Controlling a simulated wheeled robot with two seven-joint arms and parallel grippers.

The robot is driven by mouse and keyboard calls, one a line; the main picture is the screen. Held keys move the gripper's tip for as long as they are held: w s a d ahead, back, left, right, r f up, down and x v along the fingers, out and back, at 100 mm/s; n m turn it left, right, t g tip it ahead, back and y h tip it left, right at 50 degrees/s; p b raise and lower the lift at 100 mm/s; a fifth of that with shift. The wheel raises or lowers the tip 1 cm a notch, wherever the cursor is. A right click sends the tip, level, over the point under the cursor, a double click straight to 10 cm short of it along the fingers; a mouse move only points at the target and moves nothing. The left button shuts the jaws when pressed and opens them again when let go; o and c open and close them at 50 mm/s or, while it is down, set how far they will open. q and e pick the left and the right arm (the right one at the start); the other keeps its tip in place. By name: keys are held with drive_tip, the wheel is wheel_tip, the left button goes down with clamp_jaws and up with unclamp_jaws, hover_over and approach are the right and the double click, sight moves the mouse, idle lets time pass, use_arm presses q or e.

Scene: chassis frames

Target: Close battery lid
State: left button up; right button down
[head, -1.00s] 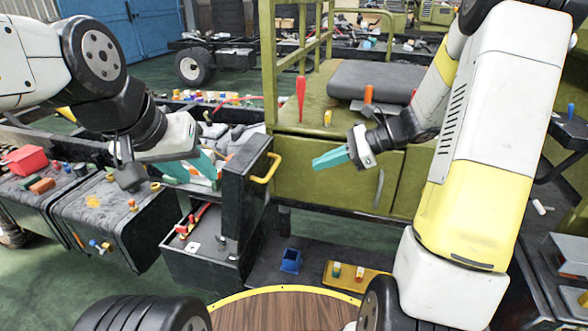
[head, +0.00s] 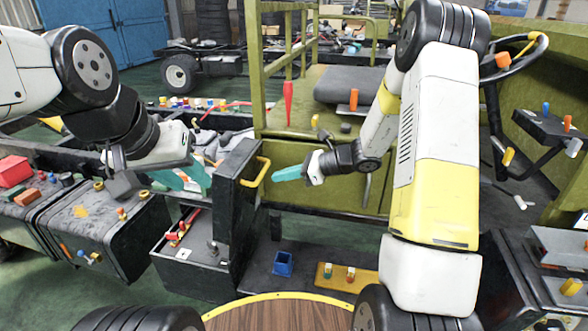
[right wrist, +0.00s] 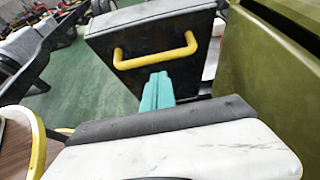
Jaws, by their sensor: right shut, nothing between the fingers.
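The black battery lid (head: 233,195) stands upright, open, at the right side of the battery box (head: 180,268). Its yellow handle (head: 264,173) faces right. My right gripper (head: 275,175) is shut and empty, its teal fingers pointing left close to the handle. In the right wrist view the teal fingertips (right wrist: 158,78) show just below the yellow handle (right wrist: 155,53) on the lid's dark face (right wrist: 120,38); I cannot tell whether they touch it. My left gripper (head: 188,180) is open, with its teal fingers apart, above the box on the lid's other side.
Red terminals (head: 175,235) stick up inside the open box. A green cabinet (head: 330,175) stands behind my right gripper. A blue bin (head: 283,263) and a yellow tray (head: 345,278) lie low in front. A black tank (head: 118,235) stands at left.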

drive_tip(key=shift+w+a+r, duration=0.15)
drive_tip(key=shift+a, duration=0.25)
drive_tip(key=shift+w+a+r, duration=0.15)
drive_tip(key=shift+a, duration=0.25)
drive_tip(key=shift+a+r, duration=0.1)
